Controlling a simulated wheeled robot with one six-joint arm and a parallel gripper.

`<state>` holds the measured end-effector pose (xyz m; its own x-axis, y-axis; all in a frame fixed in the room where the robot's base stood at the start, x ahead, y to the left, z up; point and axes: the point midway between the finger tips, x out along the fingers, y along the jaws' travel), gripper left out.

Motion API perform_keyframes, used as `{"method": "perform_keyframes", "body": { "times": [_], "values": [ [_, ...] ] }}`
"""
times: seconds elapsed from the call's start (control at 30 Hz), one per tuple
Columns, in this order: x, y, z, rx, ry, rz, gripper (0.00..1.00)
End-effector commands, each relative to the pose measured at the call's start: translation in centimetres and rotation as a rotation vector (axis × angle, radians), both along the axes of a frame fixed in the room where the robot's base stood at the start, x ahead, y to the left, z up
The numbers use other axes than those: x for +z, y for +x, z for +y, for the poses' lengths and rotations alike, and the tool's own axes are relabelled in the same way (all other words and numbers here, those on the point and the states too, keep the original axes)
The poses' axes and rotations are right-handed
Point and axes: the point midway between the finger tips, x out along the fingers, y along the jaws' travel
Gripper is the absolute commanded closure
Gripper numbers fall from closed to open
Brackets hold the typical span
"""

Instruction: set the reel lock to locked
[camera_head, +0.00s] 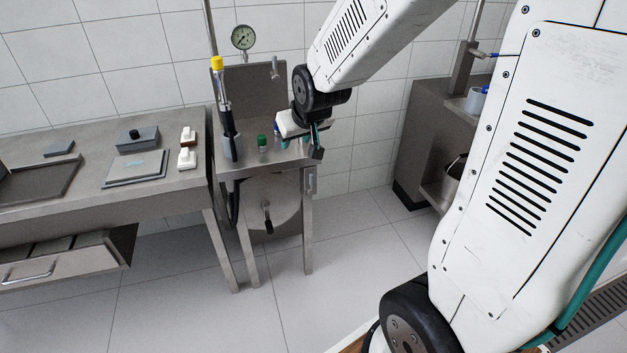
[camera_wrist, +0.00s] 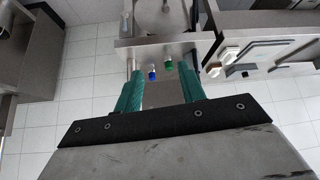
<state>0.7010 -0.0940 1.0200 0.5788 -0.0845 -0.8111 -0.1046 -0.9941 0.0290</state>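A round grey reel disc (camera_head: 272,205) with a dark crank handle hangs under the small steel stand. A small fitting (camera_head: 310,181) sits on the stand's right front leg; I cannot tell whether it is the reel lock, nor its setting. My gripper (camera_head: 316,143) is over the right end of the stand's top, largely hidden by its own wrist in the head view. In the wrist view its teal fingers (camera_wrist: 161,80) are spread apart with nothing between them. A green knob (camera_wrist: 168,65) and a blue knob (camera_wrist: 152,74) show beyond the fingertips.
The stand (camera_head: 230,172) carries a pressure gauge (camera_head: 243,38) and a yellow-topped hose wand (camera_head: 218,64). A steel bench (camera_head: 100,205) with trays and small blocks adjoins it at left. Another steel unit (camera_head: 420,130) stands at right, with clear floor between.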

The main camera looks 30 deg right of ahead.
Motion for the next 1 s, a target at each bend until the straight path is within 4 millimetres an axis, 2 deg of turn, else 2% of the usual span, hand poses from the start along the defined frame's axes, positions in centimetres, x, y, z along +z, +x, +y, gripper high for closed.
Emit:
{"method": "perform_keyframes", "body": {
  "times": [0.03, 0.2, 0.33, 0.47, 0.63, 0.8, 1.0],
  "values": [
    [-1.9, 2.2, -1.0, -0.010, -0.005, -0.034, 0.60],
    [-6.8, 8.3, -4.0, -0.035, -0.029, -0.201, 0.60],
    [-11.0, 11.7, -6.4, -0.052, -0.048, -0.330, 0.60],
    [-15.5, 13.7, -8.6, -0.071, -0.068, -0.457, 0.60],
    [-21.5, 14.2, -11.0, -0.098, -0.095, -0.625, 0.60],
    [-26.8, 12.5, -12.6, -0.123, -0.123, -0.777, 0.60],
    [-30.1, 10.0, -13.3, -0.143, -0.146, -0.896, 0.60]
  ]
}}
